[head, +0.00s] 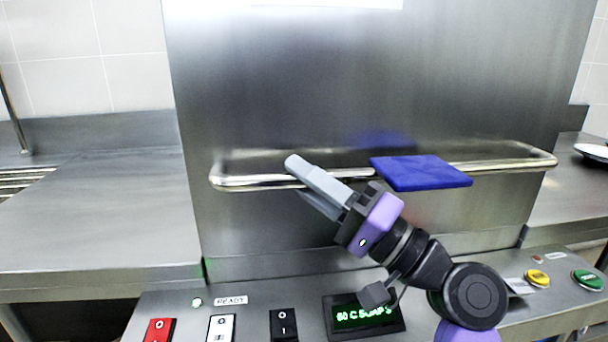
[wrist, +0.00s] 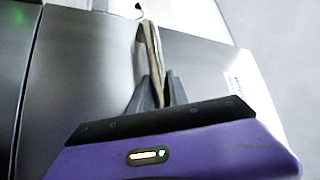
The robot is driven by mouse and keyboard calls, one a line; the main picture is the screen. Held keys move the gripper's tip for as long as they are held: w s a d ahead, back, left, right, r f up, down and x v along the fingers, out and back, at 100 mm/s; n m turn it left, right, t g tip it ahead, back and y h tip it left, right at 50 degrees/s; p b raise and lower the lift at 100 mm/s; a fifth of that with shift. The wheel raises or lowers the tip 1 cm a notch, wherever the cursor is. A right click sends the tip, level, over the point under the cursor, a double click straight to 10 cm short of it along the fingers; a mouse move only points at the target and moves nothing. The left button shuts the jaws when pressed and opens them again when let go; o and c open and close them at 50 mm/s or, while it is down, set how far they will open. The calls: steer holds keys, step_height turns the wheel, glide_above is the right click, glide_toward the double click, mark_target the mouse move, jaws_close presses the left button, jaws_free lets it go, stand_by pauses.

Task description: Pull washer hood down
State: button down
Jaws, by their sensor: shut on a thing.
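The washer hood (head: 370,80) is a large brushed-steel box that fills the middle of the head view. Its lower front reaches down close to the level of the side counters; I cannot tell whether a gap is left beneath. A long polished handle bar (head: 500,166) runs across its front. My gripper (head: 308,178) reaches up from the lower right and is shut on the bar, left of its middle. In the wrist view the bar (wrist: 149,50) runs between the two grey fingers (wrist: 158,92). The fingers hide part of the bar.
A blue cloth (head: 420,172) lies over the bar right of my gripper. A control panel (head: 255,300) with switches, a green display (head: 365,315) and buttons is below. Steel counters flank the hood, the left one (head: 90,215) mostly bare. A plate (head: 594,152) sits at far right.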

steer(key=shift+f, duration=0.4)
steer(key=c, duration=1.3)
jaws_free()
steer(key=shift+w, duration=0.1)
steer(key=shift+o, duration=0.2)
steer(key=shift+r, duration=0.1)
steer(key=v, duration=0.8)
